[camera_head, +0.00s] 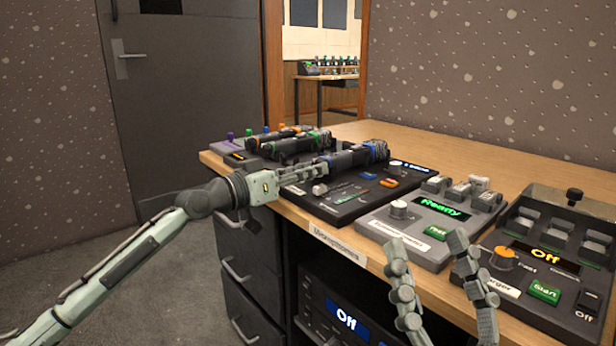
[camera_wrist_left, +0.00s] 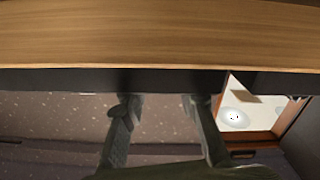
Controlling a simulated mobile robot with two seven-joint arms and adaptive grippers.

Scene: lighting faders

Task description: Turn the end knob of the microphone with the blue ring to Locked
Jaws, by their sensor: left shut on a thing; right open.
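The microphone with the blue ring (camera_head: 350,158) lies over the dark console in the head view. Its blue ring (camera_head: 381,149) is beside the mesh head at its right end. My left gripper (camera_head: 318,170) is shut on the microphone's left end, where the end knob is mostly hidden by the fingers. The knob's setting cannot be read. My right gripper (camera_head: 427,245) is open and empty in front of the grey Ready unit.
Other microphones with orange and green rings (camera_head: 285,146) lie behind on the left. The dark console (camera_head: 345,207) holds small parts. A grey Ready unit (camera_head: 420,222) and a charger reading Off (camera_head: 545,262) stand to the right. Bare wood (camera_head: 470,158) is free behind them.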

